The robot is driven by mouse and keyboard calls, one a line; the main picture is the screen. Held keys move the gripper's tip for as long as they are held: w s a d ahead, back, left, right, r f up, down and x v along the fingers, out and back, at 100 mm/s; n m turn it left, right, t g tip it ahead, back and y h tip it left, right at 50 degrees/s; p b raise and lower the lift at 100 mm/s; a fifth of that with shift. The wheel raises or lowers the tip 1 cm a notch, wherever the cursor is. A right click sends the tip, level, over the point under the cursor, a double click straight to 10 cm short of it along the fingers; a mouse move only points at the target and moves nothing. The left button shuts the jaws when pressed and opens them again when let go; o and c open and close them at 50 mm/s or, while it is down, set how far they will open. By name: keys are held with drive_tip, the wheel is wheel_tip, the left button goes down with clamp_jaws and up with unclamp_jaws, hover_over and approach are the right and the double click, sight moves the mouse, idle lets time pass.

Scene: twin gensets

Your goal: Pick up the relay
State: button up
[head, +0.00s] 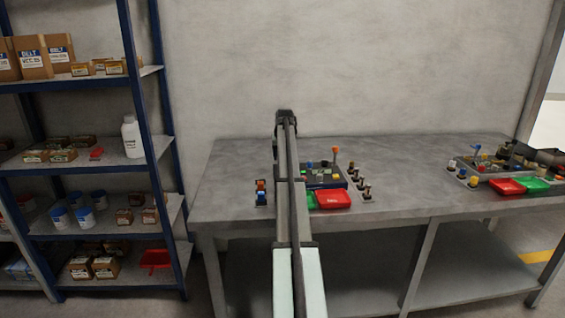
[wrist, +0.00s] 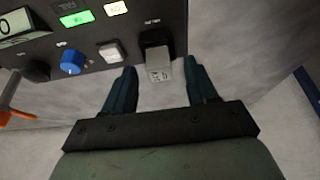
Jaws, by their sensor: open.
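In the wrist view, a small pale grey block (wrist: 158,70) with a printed face, which looks like the relay, sits in a black holder (wrist: 155,39) at the edge of a dark control panel (wrist: 84,33). My gripper (wrist: 161,65) is open, with one teal finger on each side of the block. A gap shows on both sides, so neither finger visibly touches it. In the head view my arm reaches over the table, and its dark end (head: 286,117) hides the relay and the fingers.
The panel carries a blue knob (wrist: 71,61), a white button (wrist: 111,52) and a lit green indicator (wrist: 76,19). On the table (head: 235,165) stand a red tray (head: 333,199) and a second panel group with another red tray (head: 507,187). Blue-framed shelves (head: 150,150) stand left.

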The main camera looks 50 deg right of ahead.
drive_tip(key=shift+w+f, duration=0.1)
drive_tip(key=shift+f, duration=0.2)
drive_tip(key=shift+c, duration=0.4)
clamp_jaws()
